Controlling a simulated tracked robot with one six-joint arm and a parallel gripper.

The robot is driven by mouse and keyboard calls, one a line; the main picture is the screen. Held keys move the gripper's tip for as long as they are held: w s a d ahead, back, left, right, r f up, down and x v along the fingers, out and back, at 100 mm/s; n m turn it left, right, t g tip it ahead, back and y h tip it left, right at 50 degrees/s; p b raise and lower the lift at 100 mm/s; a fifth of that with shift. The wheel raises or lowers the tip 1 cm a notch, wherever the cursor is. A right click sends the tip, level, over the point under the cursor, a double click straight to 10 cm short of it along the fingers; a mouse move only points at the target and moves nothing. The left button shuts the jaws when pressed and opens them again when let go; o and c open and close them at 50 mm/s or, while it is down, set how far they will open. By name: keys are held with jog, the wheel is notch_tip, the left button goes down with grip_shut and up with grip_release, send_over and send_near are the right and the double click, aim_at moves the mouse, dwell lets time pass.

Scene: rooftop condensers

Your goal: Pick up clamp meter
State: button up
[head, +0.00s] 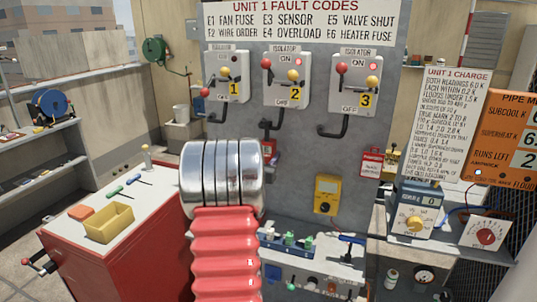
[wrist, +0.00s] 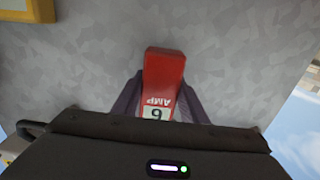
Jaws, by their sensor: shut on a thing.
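The clamp meter (wrist: 164,66) is a red block with "AMP" lettering and a pale display reading 6, seen upside down in the wrist view. My gripper (wrist: 161,92) is shut on it, with one dark finger on each side of its body. Its far end sticks out beyond the fingers toward a grey mottled panel; I cannot tell whether it touches the panel. In the head view my silver and red arm hides the gripper. A small red shape (head: 268,149) shows just right of the arm; I cannot tell whether it is the meter.
The grey panel carries three isolator switches (head: 288,80) and a yellow meter (head: 326,194). A shelf of valves (head: 290,243) is below. A red cabinet (head: 120,245) with a yellow bin (head: 108,223) stands left. A blue device (head: 417,208) stands on the right bench.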

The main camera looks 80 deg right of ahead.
aim_at(266, 148)
jog(key=c, duration=0.6)
jog(key=shift+r, duration=0.1)
jog(key=shift+r, duration=1.85)
jog(key=a, duration=0.6)
jog(key=w+a, duration=0.1)
jog(key=a, duration=1.1)
jog(key=shift+w+f, duration=0.2)
jog(key=shift+w, duration=0.15)
